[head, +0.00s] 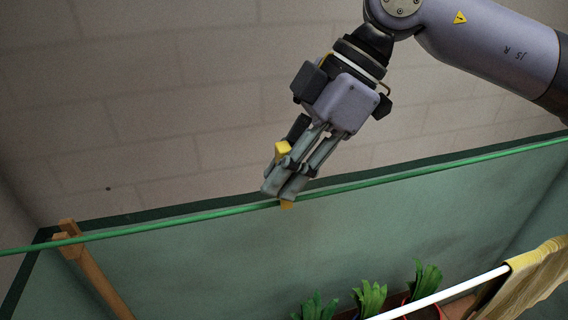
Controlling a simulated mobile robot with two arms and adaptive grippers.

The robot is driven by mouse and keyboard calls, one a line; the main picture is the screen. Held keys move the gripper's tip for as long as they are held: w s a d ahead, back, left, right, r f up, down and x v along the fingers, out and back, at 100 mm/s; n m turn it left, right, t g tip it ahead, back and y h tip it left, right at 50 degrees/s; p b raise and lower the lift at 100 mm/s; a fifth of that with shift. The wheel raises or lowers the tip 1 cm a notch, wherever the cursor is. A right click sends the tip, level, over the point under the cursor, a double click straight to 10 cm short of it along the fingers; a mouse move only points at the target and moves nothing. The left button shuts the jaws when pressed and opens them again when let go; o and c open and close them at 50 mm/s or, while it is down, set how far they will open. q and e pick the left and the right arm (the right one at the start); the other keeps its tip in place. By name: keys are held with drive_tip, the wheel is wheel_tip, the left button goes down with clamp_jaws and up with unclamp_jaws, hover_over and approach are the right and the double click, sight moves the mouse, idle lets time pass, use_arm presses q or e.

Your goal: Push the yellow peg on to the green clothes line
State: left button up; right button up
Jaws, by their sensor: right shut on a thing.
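The green clothes line (150,227) runs across the head view, from the lower left edge up to the right edge. My right gripper (284,186) comes down from the upper right and is shut on the yellow peg (283,149). The peg's upper part shows above the fingers, and a small piece of it shows below them at the line. The fingers hide the peg's middle. The fingertips overlap the line in this view, and I cannot tell whether the peg sits around the line or only beside it. My left gripper is not in view.
A wooden post (98,281) stands by the line at the left. Below are several green plants (370,298), a white rail (440,294) and a yellow cloth (535,280) at the lower right. A green panel (200,270) lies behind the line. The line's left stretch is clear.

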sight(284, 204)
drive_tip(key=shift+w+f+b, duration=0.1)
drive_tip(key=shift+f+b, duration=0.45)
drive_tip(key=shift+f, duration=0.4)
drive_tip(key=shift+f+b, duration=1.1)
drive_tip(key=shift+f, duration=0.4)
use_arm(q)
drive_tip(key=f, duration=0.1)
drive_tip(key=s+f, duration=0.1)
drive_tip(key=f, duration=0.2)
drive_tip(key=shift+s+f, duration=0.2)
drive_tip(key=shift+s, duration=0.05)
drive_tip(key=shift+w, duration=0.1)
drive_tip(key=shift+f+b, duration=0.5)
drive_tip(key=shift+b, duration=0.25)
use_arm(e)
drive_tip(key=shift+f, duration=0.6)
drive_tip(key=o, duration=0.9)
drive_tip(key=shift+r, duration=0.1)
drive_tip(key=shift+o, duration=0.2)
